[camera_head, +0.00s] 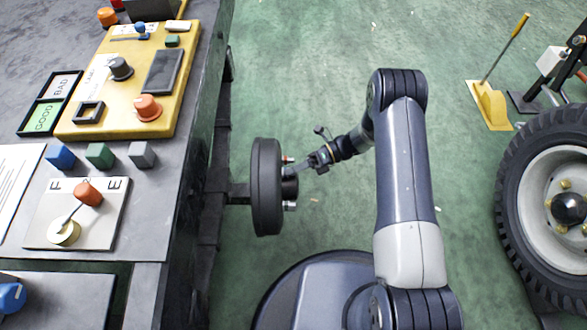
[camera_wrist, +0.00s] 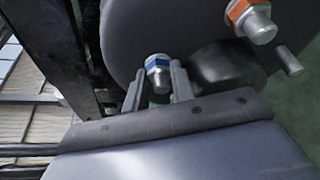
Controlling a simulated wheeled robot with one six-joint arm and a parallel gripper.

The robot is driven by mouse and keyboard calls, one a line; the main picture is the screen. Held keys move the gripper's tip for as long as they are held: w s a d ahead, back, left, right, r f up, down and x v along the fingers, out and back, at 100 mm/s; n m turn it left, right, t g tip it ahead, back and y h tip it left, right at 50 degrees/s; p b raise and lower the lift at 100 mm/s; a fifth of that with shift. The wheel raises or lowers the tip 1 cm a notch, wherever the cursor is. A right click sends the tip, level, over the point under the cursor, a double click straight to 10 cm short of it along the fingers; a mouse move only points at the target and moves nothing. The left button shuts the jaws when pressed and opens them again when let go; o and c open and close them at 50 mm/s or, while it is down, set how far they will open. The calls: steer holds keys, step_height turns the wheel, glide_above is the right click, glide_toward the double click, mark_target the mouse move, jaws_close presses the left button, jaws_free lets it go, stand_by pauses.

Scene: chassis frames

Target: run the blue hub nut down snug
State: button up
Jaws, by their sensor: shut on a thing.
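The dark hub disc (camera_head: 265,188) stands upright on a bracket off the bench's right side. In the wrist view its dark face (camera_wrist: 120,30) fills the upper middle. The blue hub nut (camera_wrist: 157,63), silver with a blue band, sits at that face between my finger tips. My gripper (camera_wrist: 158,80) is shut on it, with one finger on each side. In the head view my gripper (camera_head: 303,168) reaches the hub from the right, and the blue nut cannot be made out there. How far the nut sits from the hub face is unclear.
An orange-banded nut (camera_wrist: 245,18) sits on the hub, right of the blue one, beside a bare-looking metal stud (camera_wrist: 288,60) and the dark centre boss (camera_wrist: 222,68). The bench (camera_head: 185,185) is at left with a yellow panel (camera_head: 185,55). A large tyre (camera_head: 515,190) stands at right.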

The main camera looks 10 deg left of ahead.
steer(key=shift+d, duration=0.1)
steer(key=o, duration=1)
steer(key=shift+w, duration=0.1)
